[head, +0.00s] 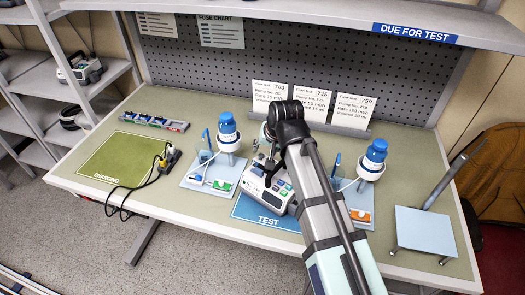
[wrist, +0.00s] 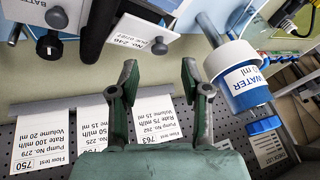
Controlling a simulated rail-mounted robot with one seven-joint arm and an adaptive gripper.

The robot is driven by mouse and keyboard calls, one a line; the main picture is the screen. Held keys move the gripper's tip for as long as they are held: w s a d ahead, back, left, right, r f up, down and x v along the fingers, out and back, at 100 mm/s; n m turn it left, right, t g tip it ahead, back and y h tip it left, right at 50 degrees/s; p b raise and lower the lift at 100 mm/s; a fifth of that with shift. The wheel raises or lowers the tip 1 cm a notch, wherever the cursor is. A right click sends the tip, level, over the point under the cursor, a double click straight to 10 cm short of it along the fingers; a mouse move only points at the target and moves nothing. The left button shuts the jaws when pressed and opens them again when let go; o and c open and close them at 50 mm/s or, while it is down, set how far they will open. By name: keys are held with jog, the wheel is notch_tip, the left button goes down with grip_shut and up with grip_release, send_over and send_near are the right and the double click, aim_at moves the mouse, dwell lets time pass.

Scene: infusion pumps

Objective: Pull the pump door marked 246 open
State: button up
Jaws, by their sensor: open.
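The pump (head: 266,182) stands on the blue TEST mat (head: 262,212) in the middle of the bench, partly covered by my arm in the head view. In the wrist view, its pale casing with the label reading 246 (wrist: 140,36) shows at the top, upside down. A dark bar and a dark round knob (wrist: 50,46) are beside the label. Whether the door is shut cannot be told. My gripper (wrist: 158,68) is open, with nothing between its fingers, just short of the labelled casing and apart from it.
A blue-capped WATER bottle (wrist: 240,80) stands close to the right finger in the wrist view. Blue-capped bottles on stands (head: 228,134) (head: 372,160) flank the pump. Flow test cards (head: 310,103) stand behind it. The green CHARGING mat (head: 118,160) is mostly clear, with cables at its right.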

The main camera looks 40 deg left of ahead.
aim_at(262, 154)
jog(key=shift+p+x, duration=0.45)
jog(key=shift+x, duration=1.9)
grip_shut()
